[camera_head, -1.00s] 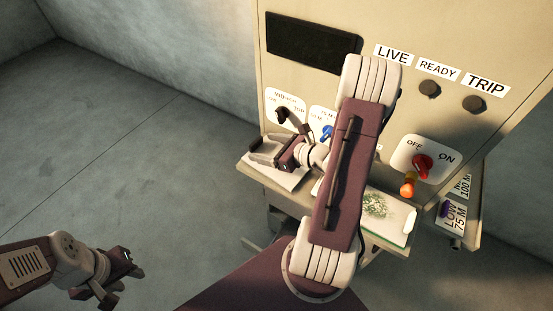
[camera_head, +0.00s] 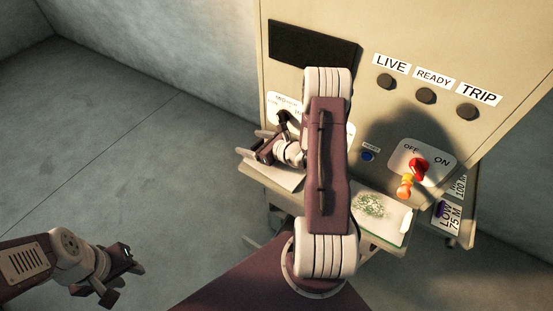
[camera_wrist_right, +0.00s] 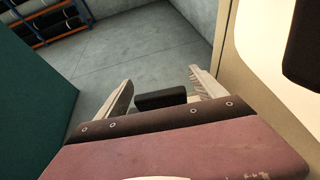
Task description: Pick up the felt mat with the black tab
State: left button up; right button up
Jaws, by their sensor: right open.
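A mat or sheet with a green speckled patch (camera_head: 371,206) lies on the right part of the cabinet's ledge. A plain pale sheet (camera_head: 285,178) lies on the left part, partly under my right gripper. I cannot make out a black tab on either, and my right arm hides the ledge between them. My right gripper (camera_head: 253,146) is open at the ledge's left end, beside the cabinet front. In the right wrist view a black block (camera_wrist_right: 160,99) shows between its spread fingers; I cannot tell what it is. My left gripper (camera_head: 124,278) hangs over the floor, its jaws unclear.
The cabinet (camera_head: 410,50) bears a dark screen (camera_head: 314,45), several round buttons and a red OFF/ON knob (camera_head: 419,168). A dark green panel (camera_wrist_right: 35,85) and storage racks (camera_wrist_right: 45,18) show in the right wrist view. The floor at left is clear.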

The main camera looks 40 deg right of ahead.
jog(key=shift+s, duration=0.15)
jog(key=c, duration=1.5)
jog(key=shift+r, duration=0.1)
jog(key=s+a+p, duration=0.3)
jog(key=a, duration=0.5)
jog(key=s+a+r+p, duration=0.1)
jog(key=s+a+p, duration=0.2)
jog(key=a, duration=0.5)
jog(key=shift+s+a+r+p, duration=0.2)
jog(key=shift+s+a+p, duration=0.1)
jog(key=shift+s+p, duration=0.15)
